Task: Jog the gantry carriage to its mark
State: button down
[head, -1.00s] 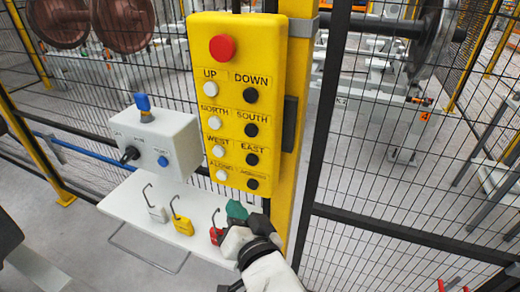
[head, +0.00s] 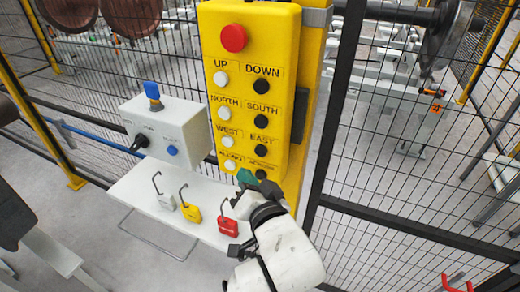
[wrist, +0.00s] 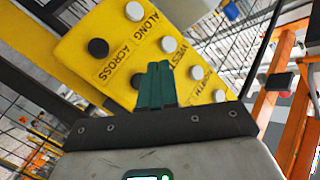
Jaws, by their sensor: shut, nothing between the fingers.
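The yellow pendant box (head: 245,100) has a red button (head: 233,38) on top and rows of white and black buttons marked UP/DOWN, NORTH/SOUTH, WEST/EAST and ALONG/ACROSS. My gripper (head: 246,178) is shut and empty, its green fingertips at the pendant's bottom row, between the white ALONG button (head: 230,165) and the black ACROSS button (head: 261,174). In the wrist view, the green fingers (wrist: 158,82) overlap the pendant face and partly cover a black button beside WEST. I cannot tell whether they touch the face. I cannot make out the gantry carriage or its mark.
A white shelf (head: 135,195) below holds white, yellow and red padlocks (head: 228,225). A grey switch box (head: 170,130) with a blue knob stands left of the pendant. Black mesh fencing (head: 400,160) surrounds the pendant post; a wheelset (head: 440,35) is behind it.

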jog(key=shift+w+d+p, duration=0.1)
jog(key=shift+w+d, duration=0.15)
jog(key=shift+w, duration=0.45)
jog(key=shift+w+d+p, duration=0.1)
jog(key=shift+w+d, duration=0.2)
jog(key=shift+w, duration=0.45)
jog(key=shift+w+d+p, duration=0.1)
jog(key=shift+w+d, duration=0.15)
jog(key=shift+w, duration=0.45)
dwell(0.4)
jog(key=shift+w+d, duration=0.15)
jog(key=shift+w, duration=0.25)
jog(key=shift+w+d, duration=0.15)
jog(key=shift+w, duration=0.25)
dwell(2.1)
jog(key=shift+s, duration=0.1)
dwell(1.3)
jog(key=shift+s+a, duration=0.25)
jog(key=shift+s, duration=0.45)
jog(key=shift+s+a, duration=0.3)
jog(key=shift+s, duration=0.5)
jog(key=shift+s+a, duration=0.3)
jog(key=shift+s, duration=0.5)
jog(key=shift+s+a, duration=0.3)
jog(key=shift+s, duration=0.5)
